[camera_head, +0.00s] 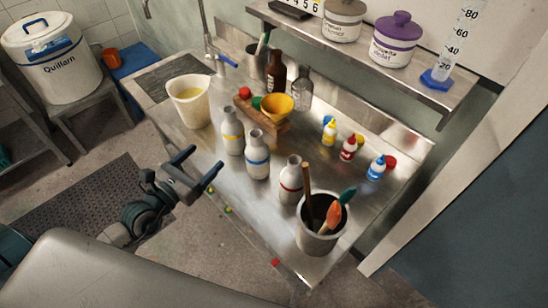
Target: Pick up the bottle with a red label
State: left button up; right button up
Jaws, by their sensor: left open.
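My right gripper is not in view.
The pot with utensils (318,240) stands close in front of the red-banded bottle. A white jug (190,103), a wooden rack with a yellow funnel (278,105) and other small dropper bottles (376,170) share the bench (245,205). A shelf (350,50) overhangs the back.

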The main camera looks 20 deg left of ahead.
aim_at(291, 184)
jog(key=l+u, duration=0.15)
jog(key=l, duration=0.65)
jog(key=l+u, duration=0.2)
jog(key=l, duration=0.6)
jog(key=k, duration=0.05)
